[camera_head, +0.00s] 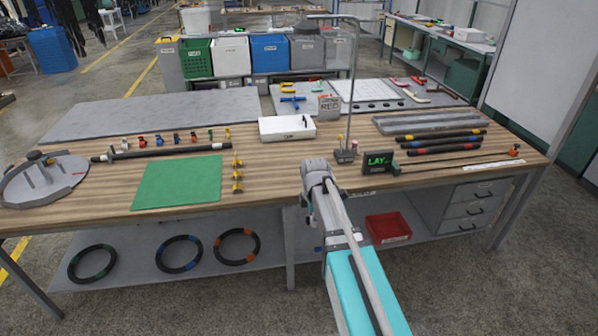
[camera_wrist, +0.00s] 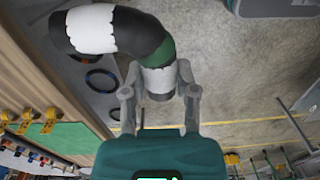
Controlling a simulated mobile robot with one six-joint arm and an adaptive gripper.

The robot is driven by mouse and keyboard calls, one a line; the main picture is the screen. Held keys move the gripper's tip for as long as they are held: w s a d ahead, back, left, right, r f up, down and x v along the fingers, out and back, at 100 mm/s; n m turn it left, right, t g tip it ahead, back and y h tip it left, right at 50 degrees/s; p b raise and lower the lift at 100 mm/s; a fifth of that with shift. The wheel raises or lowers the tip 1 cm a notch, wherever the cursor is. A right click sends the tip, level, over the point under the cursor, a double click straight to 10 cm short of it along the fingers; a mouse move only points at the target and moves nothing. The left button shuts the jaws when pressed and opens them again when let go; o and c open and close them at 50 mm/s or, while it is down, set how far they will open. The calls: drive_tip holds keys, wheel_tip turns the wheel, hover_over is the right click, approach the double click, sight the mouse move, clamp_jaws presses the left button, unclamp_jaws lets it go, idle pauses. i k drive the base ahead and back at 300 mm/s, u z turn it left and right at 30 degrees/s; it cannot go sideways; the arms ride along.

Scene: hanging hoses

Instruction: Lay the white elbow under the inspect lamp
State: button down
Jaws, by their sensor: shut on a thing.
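In the wrist view, my gripper (camera_wrist: 160,88) is shut on the white elbow (camera_wrist: 92,28), a bent dark hose piece with white bands and a green band. The elbow reaches up and left from the fingers. In the head view, my arm's end is at the bench's front edge, and I cannot make out the elbow there. A tall grey lamp post (camera_head: 352,90) stands on the bench behind my arm, its top arm reaching left. A small dark display (camera_head: 378,161) reading "LAY" in green stands right of the post's foot.
The wooden bench (camera_head: 270,170) holds a green mat (camera_head: 178,182), a white box (camera_head: 287,127), a round grey fixture (camera_head: 42,178) and banded dark hoses (camera_head: 440,136). A red bin (camera_head: 388,227) and dark rings (camera_head: 237,246) are on the lower shelf.

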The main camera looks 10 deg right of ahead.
sight(294, 178)
drive_tip(key=z, duration=0.05)
drive_tip(key=i, duration=0.95)
drive_tip(key=u, duration=0.1)
